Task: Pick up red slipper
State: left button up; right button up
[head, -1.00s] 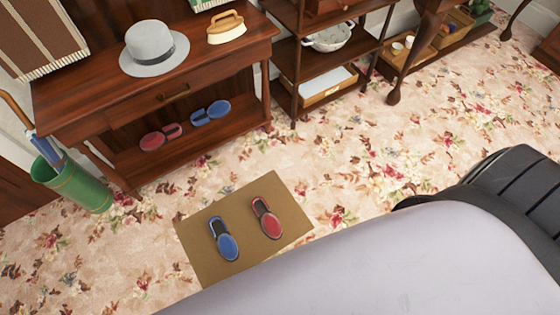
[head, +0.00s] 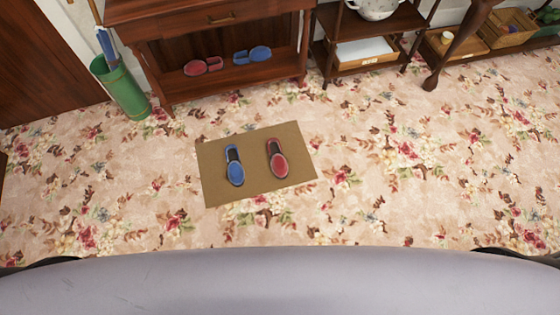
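A red slipper (head: 278,160) lies on a brown mat (head: 215,181) on the floor, right of a blue slipper (head: 235,168). Another red slipper (head: 197,68) lies on the lower shelf of the wooden console table (head: 230,82), beside another blue slipper (head: 259,54). Neither of my grippers shows in the head view. Only my own pale body fills the bottom of the picture, with dark parts at both bottom corners.
A green umbrella stand (head: 122,90) stands left of the console table. A wooden shelf unit (head: 385,24) with a white bowl (head: 377,7) stands to its right. The floral carpet (head: 400,190) around the mat is clear.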

aim_at(279, 167)
jog(key=i+j+z, duration=0.15)
jog(key=z, duration=0.2)
jog(key=i+j+z, duration=0.1)
jog(key=j+z, duration=0.15)
jog(key=z, duration=0.15)
jog(key=j+z, duration=0.35)
jog(key=i+l, duration=0.05)
jog(key=l, duration=0.05)
